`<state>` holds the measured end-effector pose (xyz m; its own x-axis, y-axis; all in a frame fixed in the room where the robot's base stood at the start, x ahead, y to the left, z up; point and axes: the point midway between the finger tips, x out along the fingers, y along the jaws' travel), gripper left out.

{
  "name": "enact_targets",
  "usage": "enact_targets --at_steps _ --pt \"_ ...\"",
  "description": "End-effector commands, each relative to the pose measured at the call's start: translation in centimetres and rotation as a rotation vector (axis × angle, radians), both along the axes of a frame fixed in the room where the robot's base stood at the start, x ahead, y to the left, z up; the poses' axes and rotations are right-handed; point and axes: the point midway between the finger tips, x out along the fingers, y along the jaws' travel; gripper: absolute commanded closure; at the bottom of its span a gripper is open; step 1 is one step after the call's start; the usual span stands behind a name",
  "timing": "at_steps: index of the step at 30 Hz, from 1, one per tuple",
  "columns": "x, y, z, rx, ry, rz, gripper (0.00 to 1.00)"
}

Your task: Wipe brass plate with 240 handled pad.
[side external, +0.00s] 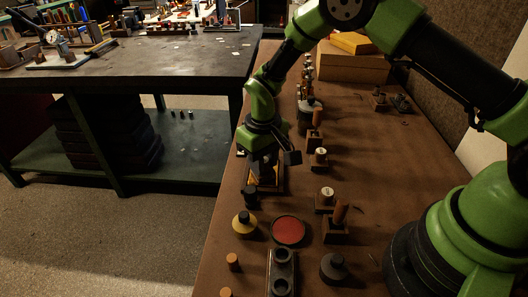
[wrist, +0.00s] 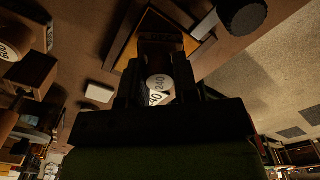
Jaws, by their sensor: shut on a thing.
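My gripper (side external: 263,163) is low over the left edge of the brown bench, pointing down. In the wrist view my gripper (wrist: 160,75) is shut on the handled pad (wrist: 158,84), whose pale round top reads 240. The brass plate (side external: 265,181) lies in a dark frame right under the gripper and is partly hidden by it. In the wrist view a strip of the plate (wrist: 137,40) shows beyond the fingers. The pad's lower face is hidden, so I cannot tell whether it touches the plate.
A dark jar (side external: 250,196), a yellow-and-black bottle (side external: 243,224) and a red round dish (side external: 288,230) stand near the plate. Other handled pads on wooden blocks, one here (side external: 327,194), stand to the right. A cardboard box (side external: 352,66) is at the back. The bench's right middle is mostly clear.

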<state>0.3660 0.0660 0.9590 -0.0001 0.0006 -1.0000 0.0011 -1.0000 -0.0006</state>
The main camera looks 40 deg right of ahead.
Motion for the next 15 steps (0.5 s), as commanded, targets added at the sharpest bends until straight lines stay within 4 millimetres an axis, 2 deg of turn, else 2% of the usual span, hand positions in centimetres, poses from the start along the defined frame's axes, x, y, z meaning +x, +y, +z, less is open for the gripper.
enact_targets --at_steps 5,15 --pt "-1.2 1.2 0.1 0.0 0.001 0.002 0.98" --pt "1.0 -1.0 0.0 0.0 -0.001 -0.003 0.98"
